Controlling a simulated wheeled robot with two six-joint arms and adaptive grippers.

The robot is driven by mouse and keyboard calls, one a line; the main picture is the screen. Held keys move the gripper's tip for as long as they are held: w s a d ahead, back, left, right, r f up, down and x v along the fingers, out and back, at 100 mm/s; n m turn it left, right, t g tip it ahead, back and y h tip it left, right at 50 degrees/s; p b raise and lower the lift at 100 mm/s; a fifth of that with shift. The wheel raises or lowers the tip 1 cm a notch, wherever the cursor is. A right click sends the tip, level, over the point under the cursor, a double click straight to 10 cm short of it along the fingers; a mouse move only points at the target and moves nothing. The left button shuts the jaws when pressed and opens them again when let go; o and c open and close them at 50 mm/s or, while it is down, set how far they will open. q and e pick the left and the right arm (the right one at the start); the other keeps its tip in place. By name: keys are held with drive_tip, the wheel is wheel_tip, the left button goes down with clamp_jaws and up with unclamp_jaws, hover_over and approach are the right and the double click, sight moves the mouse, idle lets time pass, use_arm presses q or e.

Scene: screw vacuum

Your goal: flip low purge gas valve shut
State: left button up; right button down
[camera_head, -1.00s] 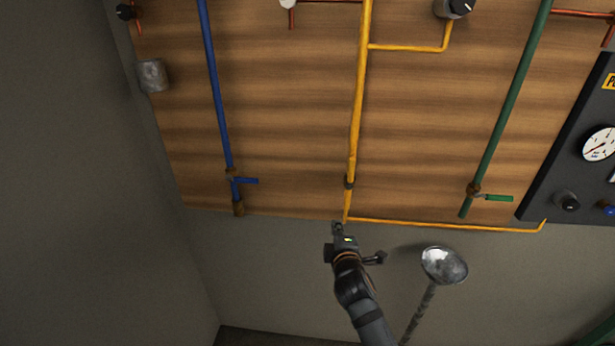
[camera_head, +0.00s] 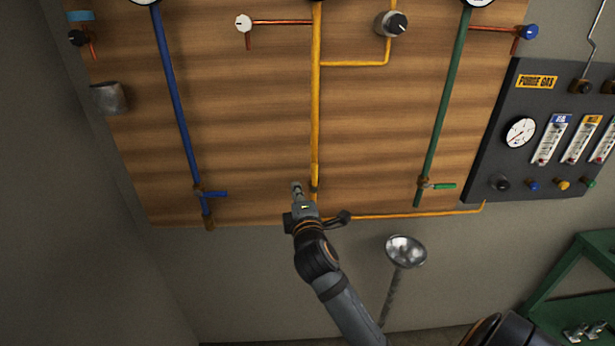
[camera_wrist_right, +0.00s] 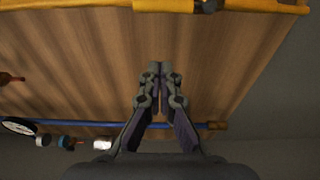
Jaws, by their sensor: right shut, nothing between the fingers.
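The yellow pipe (camera_head: 316,100) runs down the wooden board, with a small valve (camera_head: 315,186) near its lower end. A yellow handle (camera_head: 314,172) there lies along the pipe, pointing up. My right gripper (camera_head: 297,187) is shut and empty, just left of this valve at about its height. I cannot tell whether it touches anything. In the right wrist view the closed fingertips (camera_wrist_right: 160,68) are in front of bare wood, apart from the yellow pipe at the top edge, where the valve (camera_wrist_right: 207,5) is partly cut off. My left gripper is not in view.
A blue pipe (camera_head: 176,100) with a blue handle (camera_head: 214,194) is to the left. A green pipe (camera_head: 446,100) with a green handle (camera_head: 445,186) is to the right. A dark purge gas panel (camera_head: 490,165) and a metal funnel (camera_head: 405,250) stand further right.

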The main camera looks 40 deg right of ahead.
sight(315, 178)
drive_tip(key=w+d+p, duration=0.3)
drive_tip(key=d, duration=0.2)
drive_tip(key=shift+d, duration=0.25)
drive_tip(key=shift+w+f, duration=0.1)
